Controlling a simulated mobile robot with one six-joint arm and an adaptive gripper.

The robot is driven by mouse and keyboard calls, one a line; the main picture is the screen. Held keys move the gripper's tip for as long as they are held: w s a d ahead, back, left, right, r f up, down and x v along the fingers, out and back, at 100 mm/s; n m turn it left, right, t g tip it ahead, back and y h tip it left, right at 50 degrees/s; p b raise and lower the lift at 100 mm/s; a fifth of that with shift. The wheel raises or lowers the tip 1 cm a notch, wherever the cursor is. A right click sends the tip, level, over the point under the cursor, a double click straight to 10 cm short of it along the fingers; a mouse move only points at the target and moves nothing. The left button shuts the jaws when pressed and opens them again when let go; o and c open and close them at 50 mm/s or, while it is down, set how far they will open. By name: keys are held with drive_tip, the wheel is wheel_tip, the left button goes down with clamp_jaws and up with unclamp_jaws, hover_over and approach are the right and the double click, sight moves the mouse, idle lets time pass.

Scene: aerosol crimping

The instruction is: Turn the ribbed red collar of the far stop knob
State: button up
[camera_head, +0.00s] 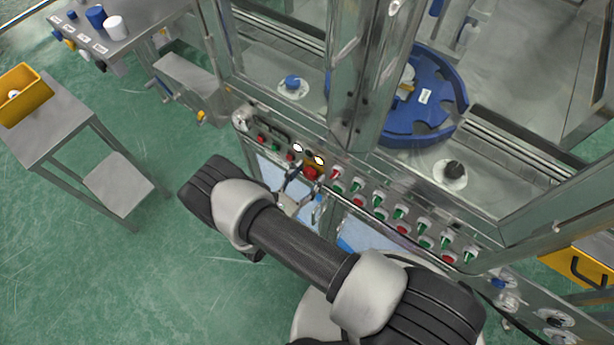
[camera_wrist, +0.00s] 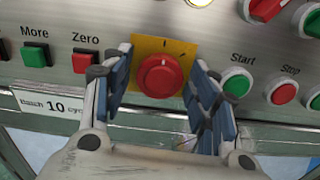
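The red stop knob (camera_wrist: 160,76) sits on a yellow square plate (camera_wrist: 142,46) on the metal control panel. It has a round button face with a wider red collar around it. Gaps show between the knob and both fingers. Whether the fingertips reach down to the collar's depth, I cannot tell.
A green More button (camera_wrist: 36,54) and a red Zero button (camera_wrist: 85,61) are left of the knob. A green Start button (camera_wrist: 237,82) and a red Stop button (camera_wrist: 284,92) are close on the right. A label card (camera_wrist: 47,103) is below left. Several red and green switches line the panel.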

drive_tip(key=c, duration=0.9)
drive_tip(key=shift+o, duration=0.2)
idle(0.6)
drive_tip(key=o, duration=1.1)
drive_tip(key=shift+a, duration=0.1)
drive_tip(key=v, duration=1.2)
